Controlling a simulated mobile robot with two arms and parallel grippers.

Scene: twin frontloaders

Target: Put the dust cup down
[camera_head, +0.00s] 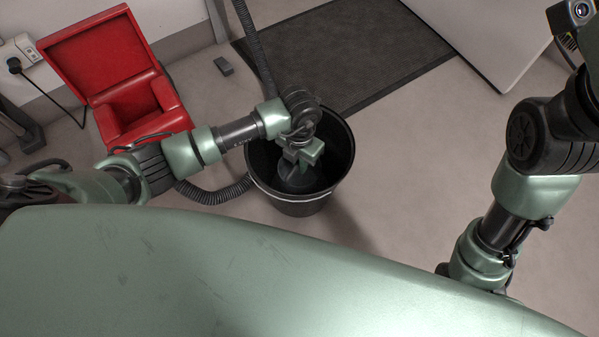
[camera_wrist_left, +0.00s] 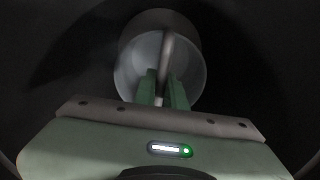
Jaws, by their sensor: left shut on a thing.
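My left gripper (camera_head: 301,158) reaches down into a black bin (camera_head: 300,208) that stands on the floor. It is shut on the dust cup, which shows as a dark grey shape (camera_head: 291,184) below it, inside the bin. In the left wrist view, the fingers (camera_wrist_left: 164,92) close on a bar across the pale round dust cup (camera_wrist_left: 135,72), with dark bin walls all around. I cannot tell whether the cup touches the bin's bottom. My right arm hangs at the right, its gripper hidden behind my green body.
An open red box (camera_head: 140,112) stands left of the bin. A ribbed black hose (camera_head: 215,194) lies beside and behind the bin. A dark mat (camera_head: 345,50) lies at the back, near a white panel (camera_head: 490,35). The floor right of the bin is clear.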

